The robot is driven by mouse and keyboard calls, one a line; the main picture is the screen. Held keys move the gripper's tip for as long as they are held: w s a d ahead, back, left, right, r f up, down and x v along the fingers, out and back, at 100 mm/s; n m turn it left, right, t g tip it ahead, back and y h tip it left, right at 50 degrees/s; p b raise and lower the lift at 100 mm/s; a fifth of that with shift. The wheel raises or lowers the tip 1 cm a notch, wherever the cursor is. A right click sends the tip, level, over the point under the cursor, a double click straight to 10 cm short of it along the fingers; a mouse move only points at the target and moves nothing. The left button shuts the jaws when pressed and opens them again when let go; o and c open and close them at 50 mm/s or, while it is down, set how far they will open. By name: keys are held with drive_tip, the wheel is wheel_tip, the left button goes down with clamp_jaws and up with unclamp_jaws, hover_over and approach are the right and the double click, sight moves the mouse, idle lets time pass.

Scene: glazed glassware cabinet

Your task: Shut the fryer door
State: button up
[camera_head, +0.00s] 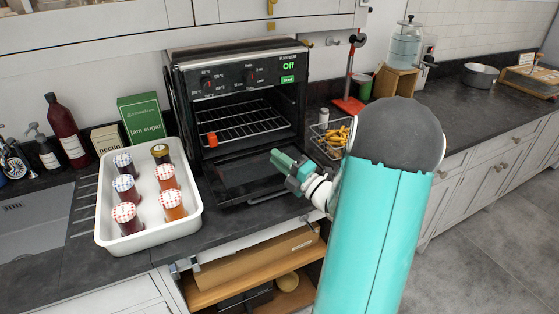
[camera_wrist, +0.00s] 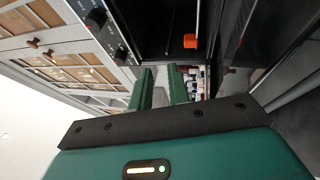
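The fryer (camera_head: 240,58) is a black countertop oven with knobs and a green "Off" display. Its door (camera_head: 235,178) is folded down open in front of the cavity, showing a wire rack (camera_head: 240,122) and a small orange-red piece (camera_head: 212,139) inside. My green gripper (camera_head: 279,160) is over the right part of the lowered door; I cannot tell whether it touches. In the wrist view, my gripper's two fingers (camera_wrist: 161,76) are apart with nothing between them. The dark door glass (camera_wrist: 262,45) is at the right there, and the orange-red piece (camera_wrist: 190,41) is beyond the fingers.
A white tray (camera_head: 104,225) of several jars stands left of the fryer. A wire basket (camera_head: 327,148) with yellow food is close at right of my gripper. A red stand (camera_head: 349,85) is behind it. Below the counter is an open shelf (camera_head: 225,285).

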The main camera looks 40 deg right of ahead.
clamp_jaws()
idle(0.3)
idle(0.8)
drive_tip(key=shift+o, duration=2.1)
unclamp_jaws()
drive_tip(key=shift+s, duration=0.1)
drive_tip(key=v, duration=1.3)
drive_tip(key=shift+s+f, duration=0.15)
drive_tip(key=shift+s, duration=0.15)
